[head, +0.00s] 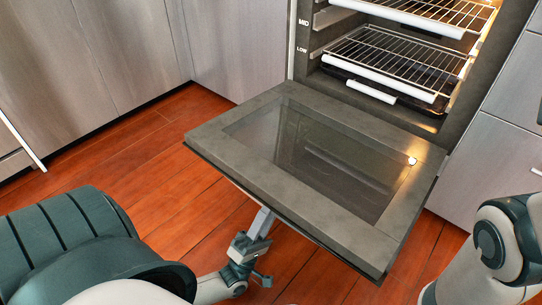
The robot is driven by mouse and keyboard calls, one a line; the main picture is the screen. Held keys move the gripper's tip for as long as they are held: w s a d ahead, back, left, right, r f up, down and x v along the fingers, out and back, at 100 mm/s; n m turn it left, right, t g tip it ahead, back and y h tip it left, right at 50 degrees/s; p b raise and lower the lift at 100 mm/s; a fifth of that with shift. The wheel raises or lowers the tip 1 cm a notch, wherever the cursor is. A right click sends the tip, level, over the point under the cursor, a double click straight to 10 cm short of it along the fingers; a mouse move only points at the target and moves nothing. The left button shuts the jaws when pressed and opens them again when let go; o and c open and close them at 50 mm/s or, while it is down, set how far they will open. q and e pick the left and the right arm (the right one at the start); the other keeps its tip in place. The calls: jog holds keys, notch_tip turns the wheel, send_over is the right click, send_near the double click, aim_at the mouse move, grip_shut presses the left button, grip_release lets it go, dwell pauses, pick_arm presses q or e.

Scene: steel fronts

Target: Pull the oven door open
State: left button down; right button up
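The oven door (231,151) is swung down and lies about level in front of the oven, its glass window facing up. The oven cavity (318,77) is open behind it. My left gripper (262,222) is below the door's front left edge, its tip reaching up to or under that edge. I cannot tell whether it touches the door or how far its fingers are apart. The door's handle is not visible. Part of my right arm shows at the right edge; its gripper is out of view.
Inside the oven are an upper rack (440,10) and a lower rack (395,58), both with white front bars. Steel cabinet fronts (237,45) stand on both sides. The red wooden floor (130,150) is clear left of the door.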

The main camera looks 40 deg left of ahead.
pick_arm(q)
jog(key=shift+w+f, duration=0.35)
jog(key=shift+f, duration=0.05)
jog(key=c, duration=1.6)
grip_release()
jog(key=shift+o, duration=0.2)
jog(key=shift+s+f+b, duration=0.1)
jog(key=shift+f+b, duration=0.05)
jog(key=shift+b, duration=0.15)
